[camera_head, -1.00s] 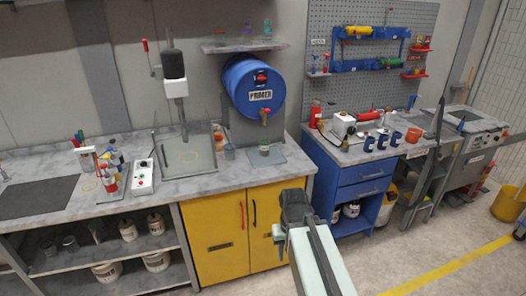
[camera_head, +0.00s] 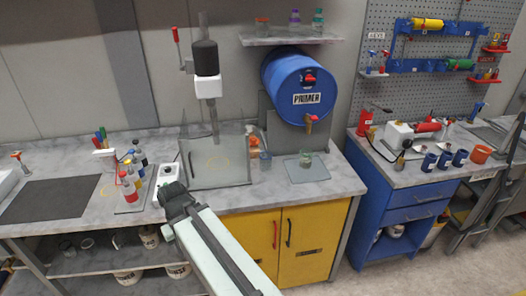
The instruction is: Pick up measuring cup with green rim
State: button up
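A small clear cup with a greenish tint (camera_head: 305,160) stands upright on a flat plate (camera_head: 318,170) under the tap of the blue PRIMER drum. It looks like the measuring cup with green rim, but it is too small to be sure of the rim colour. Two other small cups stand left of it: one with an orange-brown top (camera_head: 254,143) and a bluish one (camera_head: 265,162). My gripper (camera_head: 172,192) is at the counter's front edge, well left of the greenish cup and apart from it. Its fingers are dark and foreshortened, so whether they are open is unclear.
The blue drum (camera_head: 290,82) overhangs the plate. A clear-walled enclosure (camera_head: 217,165) with a mixer stands between my gripper and the cups. A white control box (camera_head: 167,176) and several bottles (camera_head: 132,180) are near my gripper. A wall shelf (camera_head: 290,40) is above. The counter front right of the enclosure is clear.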

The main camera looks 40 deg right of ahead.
aim_at(306, 153)
jog(key=u, duration=0.2)
jog(key=k, duration=0.75)
jog(key=u, duration=0.05)
jog(key=i, duration=1.9)
jog(key=z, duration=0.05)
